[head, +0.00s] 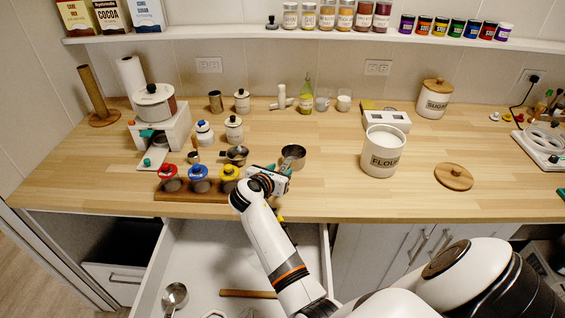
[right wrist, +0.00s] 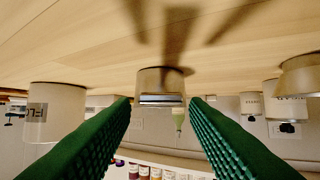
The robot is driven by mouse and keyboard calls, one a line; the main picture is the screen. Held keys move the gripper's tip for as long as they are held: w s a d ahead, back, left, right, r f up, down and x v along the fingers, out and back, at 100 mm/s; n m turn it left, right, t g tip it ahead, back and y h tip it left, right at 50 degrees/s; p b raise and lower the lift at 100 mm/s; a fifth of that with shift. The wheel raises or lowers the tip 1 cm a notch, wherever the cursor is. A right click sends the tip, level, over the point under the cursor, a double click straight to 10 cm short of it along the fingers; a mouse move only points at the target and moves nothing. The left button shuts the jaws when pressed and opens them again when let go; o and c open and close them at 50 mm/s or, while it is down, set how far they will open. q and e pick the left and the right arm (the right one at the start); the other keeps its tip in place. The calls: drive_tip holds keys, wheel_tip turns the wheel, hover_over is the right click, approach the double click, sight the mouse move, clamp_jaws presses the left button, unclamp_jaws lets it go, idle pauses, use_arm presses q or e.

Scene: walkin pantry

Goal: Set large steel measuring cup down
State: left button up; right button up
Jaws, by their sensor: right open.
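The large steel measuring cup (head: 293,153) stands on the wooden counter, near its middle. My right gripper (head: 281,173) is just in front of it, low over the counter. In the right wrist view, the cup (right wrist: 161,79) is seen between the two open green fingers (right wrist: 160,118), beyond their tips, with its flat handle end towards me. The fingers look apart from it, and the gripper is empty. My left gripper is not in view.
A smaller steel cup (head: 236,155) and a rack of coloured-lid jars (head: 199,183) stand to the left. The open flour canister (head: 382,152) and a wooden lid (head: 454,177) are to the right. An open drawer (head: 215,270) lies below, holding a steel cup (head: 174,295).

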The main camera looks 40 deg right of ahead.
drive_tip(key=p+v, duration=0.5)
drive_tip(key=v, duration=0.2)
drive_tip(key=shift+s+r, duration=0.1)
drive_tip(key=shift+r, duration=0.15)
drive_tip(key=shift+p+v, duration=0.45)
drive_tip(key=shift+v, duration=0.3)
drive_tip(key=shift+f, duration=0.2)
